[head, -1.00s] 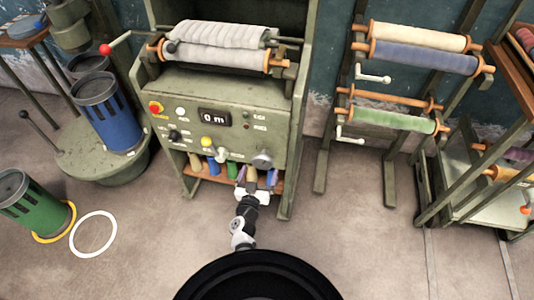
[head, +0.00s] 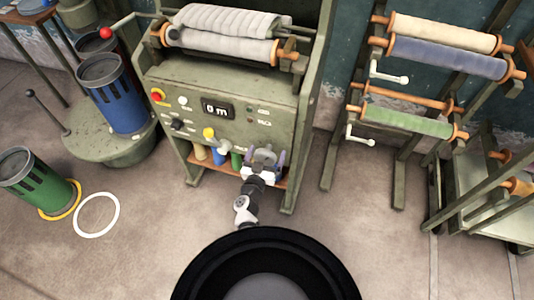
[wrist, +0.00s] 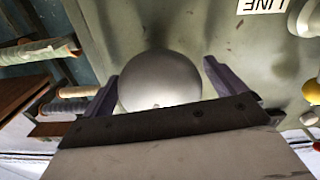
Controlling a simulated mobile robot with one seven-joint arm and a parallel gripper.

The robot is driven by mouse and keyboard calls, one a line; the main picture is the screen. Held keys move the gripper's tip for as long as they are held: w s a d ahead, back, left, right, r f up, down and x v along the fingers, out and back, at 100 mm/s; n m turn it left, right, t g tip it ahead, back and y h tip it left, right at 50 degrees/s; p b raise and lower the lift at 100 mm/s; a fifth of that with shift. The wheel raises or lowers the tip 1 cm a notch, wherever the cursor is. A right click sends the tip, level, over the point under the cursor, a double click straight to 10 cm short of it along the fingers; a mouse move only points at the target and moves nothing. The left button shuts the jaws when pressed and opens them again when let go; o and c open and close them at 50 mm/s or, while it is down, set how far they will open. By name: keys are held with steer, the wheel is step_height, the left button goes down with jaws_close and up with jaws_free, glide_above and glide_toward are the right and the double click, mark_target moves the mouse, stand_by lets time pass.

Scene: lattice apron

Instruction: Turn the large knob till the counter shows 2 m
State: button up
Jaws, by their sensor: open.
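The large grey knob (head: 264,154) is on the lower right of the green machine's front panel. In the wrist view it is a round, smooth grey knob (wrist: 160,78) between the two purple fingers. My gripper (head: 266,159) is open at the knob, with one finger on each side. In the wrist view, my gripper (wrist: 161,82) shows a gap between the right finger and the knob; the left finger is very close, and I cannot tell whether it touches. The counter (head: 217,110) reads 0 m.
Coloured spools (head: 218,156) stand on a shelf below. A roll rack (head: 420,120) stands right. The floor between is clear.

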steer(key=c, duration=1)
